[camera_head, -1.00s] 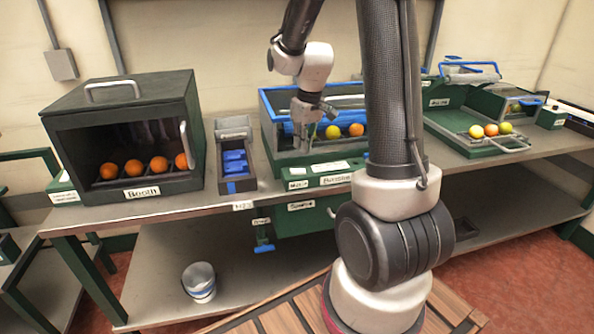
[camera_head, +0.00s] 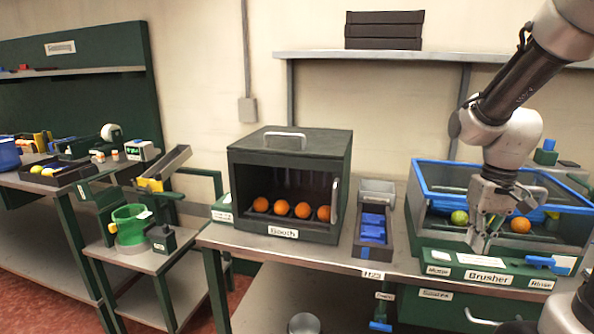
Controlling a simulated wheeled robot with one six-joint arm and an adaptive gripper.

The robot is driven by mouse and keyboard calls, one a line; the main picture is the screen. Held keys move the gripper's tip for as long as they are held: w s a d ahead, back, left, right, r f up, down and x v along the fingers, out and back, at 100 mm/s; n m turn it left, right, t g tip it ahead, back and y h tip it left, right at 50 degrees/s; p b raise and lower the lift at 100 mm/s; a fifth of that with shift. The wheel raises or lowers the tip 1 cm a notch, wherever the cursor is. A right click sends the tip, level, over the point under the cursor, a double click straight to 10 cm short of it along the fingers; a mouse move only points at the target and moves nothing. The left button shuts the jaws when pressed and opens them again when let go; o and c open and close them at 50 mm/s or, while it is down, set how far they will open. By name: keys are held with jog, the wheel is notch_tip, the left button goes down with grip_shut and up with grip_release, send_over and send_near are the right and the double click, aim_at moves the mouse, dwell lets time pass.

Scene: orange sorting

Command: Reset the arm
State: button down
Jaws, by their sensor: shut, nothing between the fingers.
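My arm comes down from the upper right, and my gripper (camera_head: 480,242) points downward at the front left of the brusher (camera_head: 427,243). It is shut and empty. The brusher is a green box with a blue rim and clear walls. A yellow-green fruit (camera_head: 459,217) and an orange (camera_head: 520,225) lie in it, one on each side of my gripper. Whether the fingertips touch the brusher's front wall I cannot tell.
Left of the brusher stand a narrow bin with blue pieces (camera_head: 373,225) and the dark booth (camera_head: 290,144) with several oranges. A shelf (camera_head: 400,55) with black trays hangs above. A side table (camera_head: 140,262) holds a green basket (camera_head: 131,228).

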jog(key=s+a+r+t, duration=0.3)
jog(key=s+r+t, duration=0.1)
jog(key=s+r, duration=0.6)
jog(key=shift+s+r, duration=0.15)
jog(key=shift+s, duration=0.65)
